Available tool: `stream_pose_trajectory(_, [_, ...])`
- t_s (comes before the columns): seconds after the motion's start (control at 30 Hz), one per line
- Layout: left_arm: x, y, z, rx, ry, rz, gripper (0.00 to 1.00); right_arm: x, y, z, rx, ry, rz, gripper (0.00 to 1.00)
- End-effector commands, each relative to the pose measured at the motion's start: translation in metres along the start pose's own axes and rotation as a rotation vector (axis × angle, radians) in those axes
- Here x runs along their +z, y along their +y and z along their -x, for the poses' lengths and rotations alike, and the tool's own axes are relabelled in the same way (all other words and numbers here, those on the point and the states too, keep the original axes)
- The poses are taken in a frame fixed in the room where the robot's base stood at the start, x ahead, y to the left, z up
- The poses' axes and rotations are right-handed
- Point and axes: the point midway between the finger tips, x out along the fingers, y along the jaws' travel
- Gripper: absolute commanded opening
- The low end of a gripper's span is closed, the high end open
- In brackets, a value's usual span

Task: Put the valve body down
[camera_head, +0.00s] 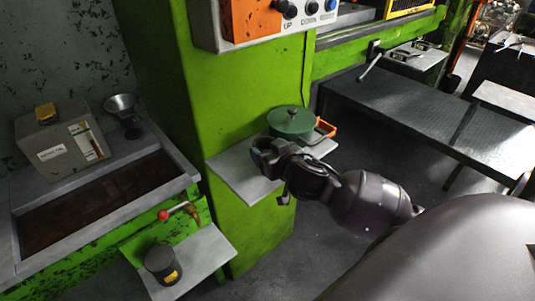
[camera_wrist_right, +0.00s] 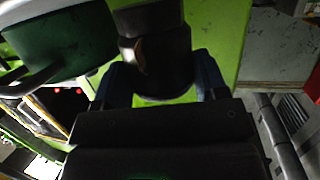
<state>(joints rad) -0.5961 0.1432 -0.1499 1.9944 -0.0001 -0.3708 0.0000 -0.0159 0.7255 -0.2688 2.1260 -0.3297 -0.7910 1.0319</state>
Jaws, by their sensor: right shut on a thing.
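My right gripper (camera_head: 266,158) is over the small grey shelf (camera_head: 230,176) on the green press column. In the right wrist view its two fingers (camera_wrist_right: 162,82) are closed around a dark, rounded body with a brownish mark, which I take to be the valve body (camera_wrist_right: 152,55). In the head view the gripper mostly hides it. I cannot tell whether it touches the shelf. My left gripper is in neither view.
A dark canister (camera_head: 161,262) stands on a lower shelf at left. The shelf's left part is bare.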

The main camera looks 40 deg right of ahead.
Motion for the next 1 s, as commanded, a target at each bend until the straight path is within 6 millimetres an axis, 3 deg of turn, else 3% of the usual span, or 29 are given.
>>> stream_pose_trajectory(0.47, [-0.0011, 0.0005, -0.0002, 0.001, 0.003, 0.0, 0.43, 0.0099, -0.0005, -0.0029, -0.001, 0.003, -0.002, 0.28])
stream_pose_trajectory(0.5, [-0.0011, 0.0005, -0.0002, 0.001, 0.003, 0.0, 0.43, 0.0109, -0.0003, -0.0029, -0.001, 0.001, -0.001, 0.69])
stream_pose_trajectory(0.63, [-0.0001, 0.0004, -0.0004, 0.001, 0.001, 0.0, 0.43, 0.0104, -0.0003, -0.0028, -0.001, 0.001, -0.001, 0.89])
stream_pose_trajectory(1.0, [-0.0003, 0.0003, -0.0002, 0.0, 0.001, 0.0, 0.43, 0.007, -0.0001, -0.002, -0.001, 0.003, 0.001, 0.92])
